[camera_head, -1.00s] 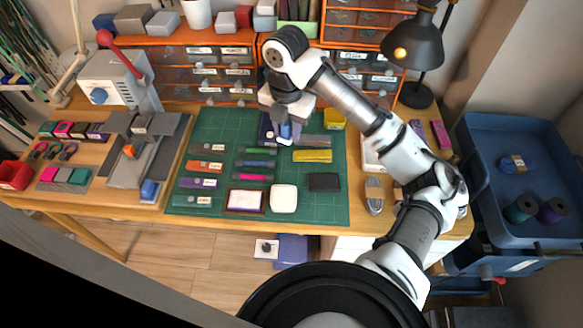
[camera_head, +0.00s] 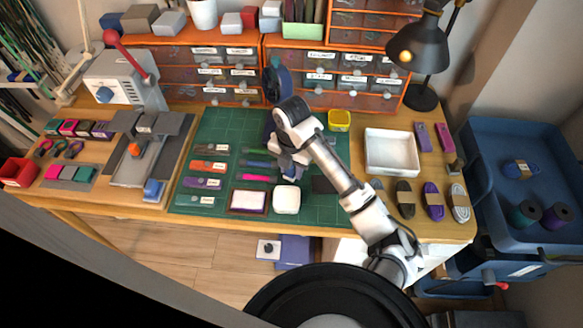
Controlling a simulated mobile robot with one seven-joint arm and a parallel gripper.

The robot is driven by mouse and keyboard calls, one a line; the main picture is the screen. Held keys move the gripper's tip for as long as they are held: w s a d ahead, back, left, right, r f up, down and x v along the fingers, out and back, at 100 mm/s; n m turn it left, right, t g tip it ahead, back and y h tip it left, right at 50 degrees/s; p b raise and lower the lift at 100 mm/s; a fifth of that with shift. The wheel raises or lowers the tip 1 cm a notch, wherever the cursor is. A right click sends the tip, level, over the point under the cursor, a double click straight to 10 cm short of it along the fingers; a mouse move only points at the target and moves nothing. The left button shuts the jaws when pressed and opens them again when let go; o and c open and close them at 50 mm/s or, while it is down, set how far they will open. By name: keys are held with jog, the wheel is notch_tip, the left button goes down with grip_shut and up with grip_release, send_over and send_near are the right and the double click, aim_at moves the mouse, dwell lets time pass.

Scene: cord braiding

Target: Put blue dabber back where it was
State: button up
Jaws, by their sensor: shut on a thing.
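My gripper (camera_head: 287,172) is over the middle of the green cutting mat (camera_head: 222,137), just above the rounded white pad (camera_head: 286,200). It is shut on the blue dabber (camera_head: 291,173), of which only a small blue patch shows; my arm covers the rest. A dark navy item (camera_head: 268,127) stands at the mat's back edge, partly behind my arm. I cannot tell whether the dabber touches anything below it.
Coloured strips (camera_head: 208,166) lie on the mat's left, and a framed white pad (camera_head: 248,201) at its front. A yellow tub (camera_head: 339,120), a white tray (camera_head: 391,152) and cord bundles (camera_head: 433,200) are to the right. Orange drawers (camera_head: 225,53) line the back.

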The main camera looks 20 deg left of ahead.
jog(key=shift+f, duration=0.35)
jog(key=o, duration=0.9)
notch_tip(320, 180, up, 12)
jog(key=shift+r+b, duration=0.2)
jog(key=shift+b, duration=0.15)
